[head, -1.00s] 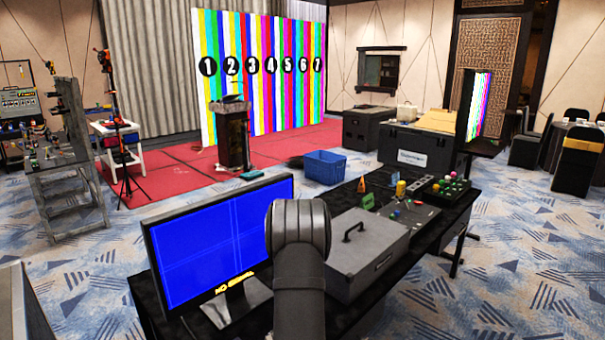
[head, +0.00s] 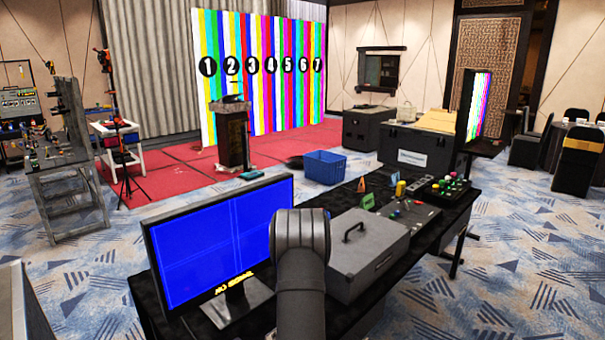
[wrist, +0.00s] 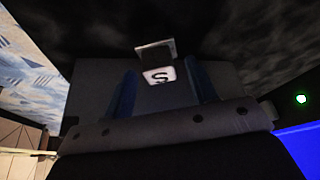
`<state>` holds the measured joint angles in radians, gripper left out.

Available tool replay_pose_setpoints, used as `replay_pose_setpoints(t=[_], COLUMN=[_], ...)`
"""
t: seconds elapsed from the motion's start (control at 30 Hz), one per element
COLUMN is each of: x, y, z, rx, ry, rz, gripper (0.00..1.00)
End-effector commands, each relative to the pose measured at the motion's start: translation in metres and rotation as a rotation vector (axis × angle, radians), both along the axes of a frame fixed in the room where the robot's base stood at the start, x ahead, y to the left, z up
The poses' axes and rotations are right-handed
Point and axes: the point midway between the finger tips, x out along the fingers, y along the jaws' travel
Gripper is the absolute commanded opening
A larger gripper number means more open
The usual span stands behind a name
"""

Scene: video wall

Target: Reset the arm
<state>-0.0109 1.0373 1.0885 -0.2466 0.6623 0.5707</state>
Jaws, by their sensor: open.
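My own dark arm link (head: 300,245) rises in the lower middle of the head view, in front of the desk. My gripper (wrist: 162,72) shows in the wrist view as two blue fingers standing apart. It is open. The gripper is not visible in the head view.
The black desk (head: 440,225) carries a blue-screened monitor (head: 215,240), a grey lidded case (head: 367,250), a button panel (head: 450,187) and small coloured cards. A blue crate (head: 324,166) and a lectern (head: 232,135) stand behind.

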Motion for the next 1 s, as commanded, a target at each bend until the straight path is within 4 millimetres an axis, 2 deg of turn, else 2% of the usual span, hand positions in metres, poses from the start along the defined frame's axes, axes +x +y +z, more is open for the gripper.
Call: replay_pose_setpoints(t=[0.07, 0.13, 0.27, 0.9, 0.97, 1.0], x=[0.004, 0.005, 0.004, -0.056, -0.062, -0.06], y=[-0.002, -0.002, -0.002, -0.095, -0.103, -0.101], z=[-0.015, 0.005, 0.031, 0.097, 0.104, 0.113], rx=[0.0, 0.0, 0.0, -0.001, -0.001, -0.001], ry=[0.002, -0.005, -0.002, 0.0, -0.001, -0.004], rz=[0.0, 0.0, -0.001, -0.006, -0.004, -0.002], gripper=[0.53, 0.53, 0.53, 0.53, 0.53, 0.53])
